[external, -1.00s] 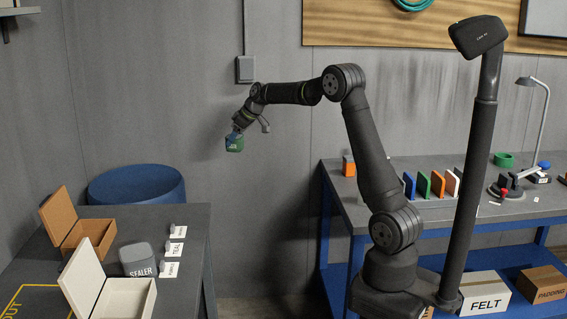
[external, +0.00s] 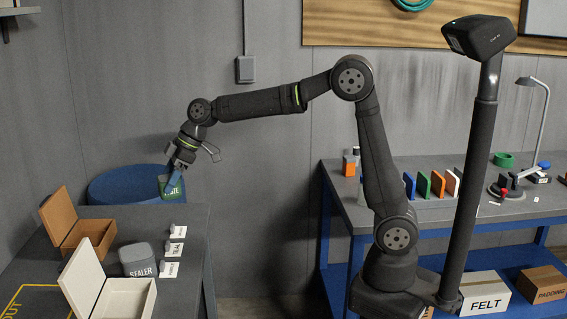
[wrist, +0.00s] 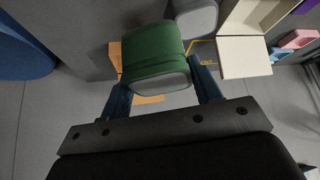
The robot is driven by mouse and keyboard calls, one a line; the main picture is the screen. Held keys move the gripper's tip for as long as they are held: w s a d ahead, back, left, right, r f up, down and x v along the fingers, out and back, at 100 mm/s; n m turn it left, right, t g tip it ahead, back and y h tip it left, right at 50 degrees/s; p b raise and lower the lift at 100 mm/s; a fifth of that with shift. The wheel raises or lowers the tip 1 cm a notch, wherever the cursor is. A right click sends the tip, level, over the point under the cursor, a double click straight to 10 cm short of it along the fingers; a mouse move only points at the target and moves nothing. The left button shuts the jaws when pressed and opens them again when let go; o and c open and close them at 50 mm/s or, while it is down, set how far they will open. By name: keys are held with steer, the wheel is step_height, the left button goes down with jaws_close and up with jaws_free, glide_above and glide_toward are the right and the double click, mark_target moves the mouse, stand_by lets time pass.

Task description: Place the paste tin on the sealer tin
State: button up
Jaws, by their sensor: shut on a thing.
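The green paste tin (external: 172,188) is held in my gripper (external: 174,180), up in the air over the far right part of the left table. The wrist view shows the green tin (wrist: 154,52) between the two blue fingers, with its grey end facing the camera. The grey sealer tin (external: 138,261) stands on the left table, lower and to the left of my gripper. In the wrist view the sealer tin (wrist: 196,18) shows beyond the paste tin, apart from it.
A brown open box (external: 82,232) and a white open box (external: 125,300) stand beside the sealer tin. Small label cards (external: 177,232) line the table's right side. A blue drum (external: 110,187) stands behind. A second table (external: 350,205) is at right.

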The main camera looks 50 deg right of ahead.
steer(key=s+a+f, duration=0.1)
steer(key=a+f, duration=0.1)
steer(key=a, duration=0.2)
steer(key=s+a+f, duration=0.1)
steer(key=a+f, duration=0.1)
steer(key=a, duration=0.2)
steer(key=s+a+f, duration=0.1)
steer(key=a+f, duration=0.1)
steer(key=a, duration=0.2)
steer(key=shift+s+a+f, duration=0.2)
steer(key=shift+s+f, duration=0.1)
steer(key=shift+f, duration=0.05)
steer(key=shift+a+f, duration=0.1)
steer(key=shift+f, duration=2)
steer(key=shift+f, duration=0.15)
steer(key=o, duration=1.2)
